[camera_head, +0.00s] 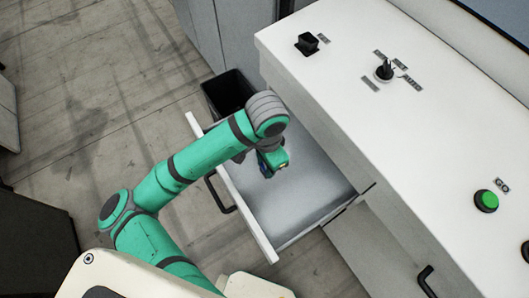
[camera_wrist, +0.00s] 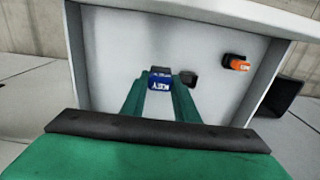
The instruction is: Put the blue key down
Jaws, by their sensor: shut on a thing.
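The blue key (camera_wrist: 159,83) has a white "KEY" label and sits between the fingertips of my gripper (camera_wrist: 160,92) in the wrist view. My gripper is shut on it, over the inside of an open drawer (camera_wrist: 262,17). I cannot tell whether the key touches the drawer floor. In the head view my gripper (camera_head: 270,168) is over the drawer (camera_head: 310,192), and my arm hides part of that area. An orange key-like piece with a black end (camera_wrist: 236,63) lies in the drawer to the right of the blue key.
The drawer is pulled out of a white console (camera_head: 330,85) with a black knob, a key switch (camera_head: 384,70) and a green button (camera_head: 487,200) on top. A black bin (camera_head: 228,92) stands behind the drawer. Much of the drawer floor is bare.

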